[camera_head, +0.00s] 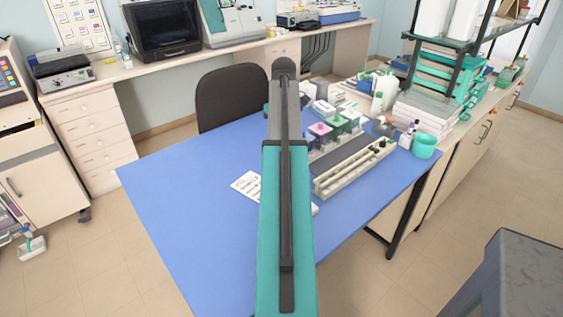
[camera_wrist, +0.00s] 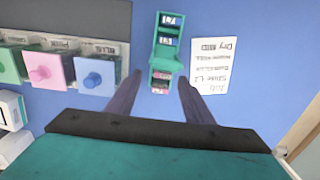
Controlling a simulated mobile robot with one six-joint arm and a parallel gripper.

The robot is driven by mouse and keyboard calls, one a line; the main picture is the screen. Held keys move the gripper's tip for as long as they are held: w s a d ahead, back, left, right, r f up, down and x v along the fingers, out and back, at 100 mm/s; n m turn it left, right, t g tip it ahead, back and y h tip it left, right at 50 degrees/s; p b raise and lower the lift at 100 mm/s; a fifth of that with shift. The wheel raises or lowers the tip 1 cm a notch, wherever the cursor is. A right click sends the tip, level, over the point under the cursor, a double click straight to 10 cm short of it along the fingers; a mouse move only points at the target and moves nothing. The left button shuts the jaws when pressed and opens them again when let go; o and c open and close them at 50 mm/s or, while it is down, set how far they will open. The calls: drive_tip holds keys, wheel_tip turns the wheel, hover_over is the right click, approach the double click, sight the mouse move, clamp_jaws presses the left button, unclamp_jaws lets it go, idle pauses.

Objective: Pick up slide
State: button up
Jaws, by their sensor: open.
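A teal slide holder (camera_wrist: 154,47) lies on the blue tabletop in the wrist view. It bears several small slides with pale labelled ends, such as a slide (camera_wrist: 166,41); the nearer ones look pinkish. The writing is too small to read surely. My gripper (camera_wrist: 160,76) is open, its two dark fingers apart, one on each side of the holder's near end in the picture. Nothing is held between them. I cannot tell the height of the fingertips above the holder. In the head view my arm hides the gripper and the holder.
A printed sheet (camera_wrist: 216,58) lies right of the holder. Pink (camera_wrist: 40,72) and blue (camera_wrist: 93,75) stain containers stand to the left. In the head view, a long pale rack (camera_head: 352,166) and a teal cup (camera_head: 424,147) stand right of my arm. The blue table's left part (camera_head: 185,190) is clear.

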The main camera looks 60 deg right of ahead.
drive_tip(key=shift+f, duration=0.15)
drive_tip(key=shift+w+a+f+p, duration=0.15)
drive_tip(key=shift+f+p, duration=0.15)
drive_tip(key=shift+f, duration=0.15)
drive_tip(key=shift+a+f+p, duration=0.1)
drive_tip(key=shift+f+p, duration=0.2)
drive_tip(key=shift+f, duration=0.15)
drive_tip(key=shift+w+f+p, duration=0.1)
drive_tip(key=shift+f+p, duration=0.2)
drive_tip(key=shift+f, duration=1.25)
drive_tip(key=c, duration=1.1)
drive_tip(key=shift+c, duration=0.2)
drive_tip(key=shift+r, duration=0.15)
wheel_tip(320, 180, up, 18)
drive_tip(key=b, duration=0.2)
drive_tip(key=shift+b, duration=0.35)
